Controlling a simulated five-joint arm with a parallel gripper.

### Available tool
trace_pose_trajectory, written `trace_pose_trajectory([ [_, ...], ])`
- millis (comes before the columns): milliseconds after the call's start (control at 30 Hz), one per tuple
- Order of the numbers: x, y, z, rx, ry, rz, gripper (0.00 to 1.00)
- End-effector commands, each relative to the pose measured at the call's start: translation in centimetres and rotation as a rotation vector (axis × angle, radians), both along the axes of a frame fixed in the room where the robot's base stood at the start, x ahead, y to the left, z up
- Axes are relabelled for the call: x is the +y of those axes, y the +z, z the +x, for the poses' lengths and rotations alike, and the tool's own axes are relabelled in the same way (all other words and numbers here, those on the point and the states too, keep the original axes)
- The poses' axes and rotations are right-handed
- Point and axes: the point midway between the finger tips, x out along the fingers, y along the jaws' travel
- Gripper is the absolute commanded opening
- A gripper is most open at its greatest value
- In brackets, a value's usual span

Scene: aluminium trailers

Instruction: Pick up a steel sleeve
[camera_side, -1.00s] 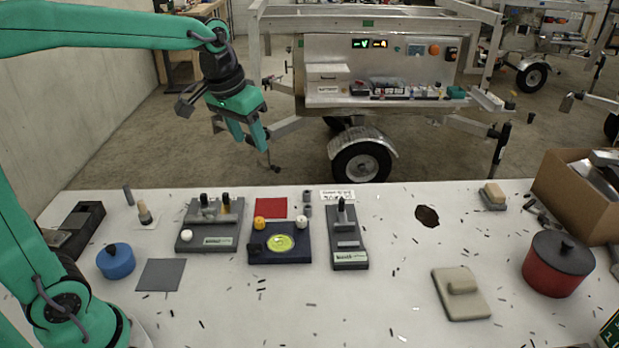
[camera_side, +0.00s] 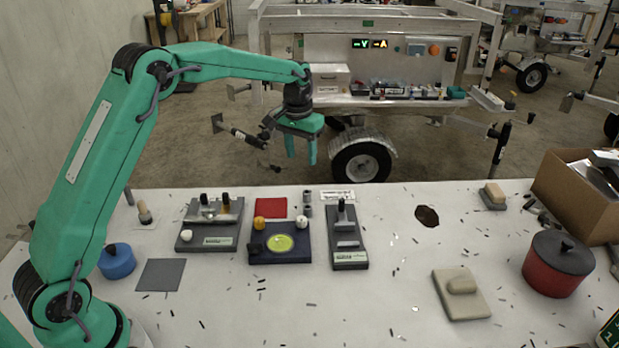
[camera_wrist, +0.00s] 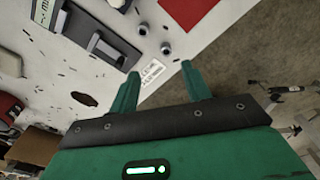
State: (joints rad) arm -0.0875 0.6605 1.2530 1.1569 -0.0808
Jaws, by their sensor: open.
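Two small grey steel sleeves stand near the far edge of the white table, one (camera_side: 307,196) behind the other (camera_side: 308,211). They also show in the wrist view, one (camera_wrist: 143,28) left of the other (camera_wrist: 166,48), both apart from my fingers. My gripper (camera_side: 301,157) is open and empty, fingers pointing down, above and beyond the table's far edge. In the wrist view its green fingertips (camera_wrist: 160,69) are spread, with a white label card (camera_wrist: 151,71) seen between them.
A red square (camera_side: 273,207) and a dark fixture with a yellow-green disc (camera_side: 281,256) lie left of the sleeves. A grey fixture (camera_side: 349,257) stands to their right. A dark-lidded red pot (camera_side: 549,279) and a cardboard box (camera_side: 562,190) are at the right. Dark slivers litter the table.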

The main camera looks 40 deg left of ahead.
Motion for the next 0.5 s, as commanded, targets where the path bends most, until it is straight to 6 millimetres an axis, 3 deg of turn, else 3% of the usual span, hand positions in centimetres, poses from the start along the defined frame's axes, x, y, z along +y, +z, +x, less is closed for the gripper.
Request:
trace_pose_trajectory([
  [233, 0.9, -5.0, 2.6, 0.052, 0.02, -0.005, 0.48],
  [500, 1.3, -7.1, 3.5, 0.071, 0.029, -0.007, 0.48],
])
